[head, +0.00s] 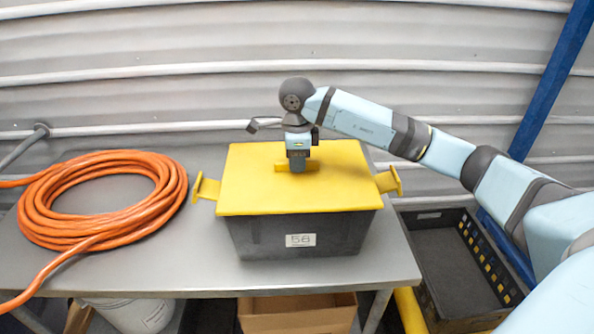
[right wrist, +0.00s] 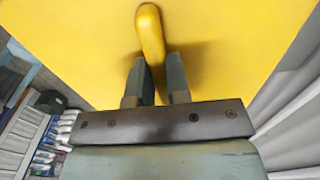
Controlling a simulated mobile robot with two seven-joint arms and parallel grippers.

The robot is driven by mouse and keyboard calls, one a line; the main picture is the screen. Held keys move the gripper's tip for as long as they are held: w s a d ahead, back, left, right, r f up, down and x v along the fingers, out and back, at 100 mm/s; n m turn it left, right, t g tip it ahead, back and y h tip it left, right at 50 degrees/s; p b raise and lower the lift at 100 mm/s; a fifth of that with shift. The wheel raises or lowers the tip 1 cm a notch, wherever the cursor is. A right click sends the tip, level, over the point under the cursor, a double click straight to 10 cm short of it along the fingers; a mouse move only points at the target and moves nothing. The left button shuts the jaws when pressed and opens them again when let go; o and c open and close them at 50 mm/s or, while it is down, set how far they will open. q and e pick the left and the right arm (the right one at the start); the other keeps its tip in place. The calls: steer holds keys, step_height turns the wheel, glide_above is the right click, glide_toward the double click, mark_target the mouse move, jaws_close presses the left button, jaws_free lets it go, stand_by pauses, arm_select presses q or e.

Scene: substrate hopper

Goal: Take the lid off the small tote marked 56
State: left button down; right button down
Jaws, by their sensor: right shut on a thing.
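The small tote marked 56 (head: 300,238) is a dark grey box with a white label on its front. It stands on the metal table. Its yellow lid (head: 250,185) lies over the top, with a yellow tab sticking out at each side. The lid also fills much of the right wrist view (right wrist: 65,45). My right gripper (head: 298,166) points down at the lid's middle. It is shut on the lid's yellow handle (right wrist: 150,35), which runs between the two fingers in the right wrist view. My left gripper is not in view.
A coil of orange hose (head: 100,200) lies on the metal table (head: 195,265) left of the tote. A black crate (head: 455,262) stands low to the right. A cardboard box (head: 297,315) and a white bucket (head: 140,314) are below the table. A corrugated wall is behind.

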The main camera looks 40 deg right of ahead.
steer(key=shift+r, duration=0.15)
step_height(320, 180, up, 20)
stand_by(0.4)
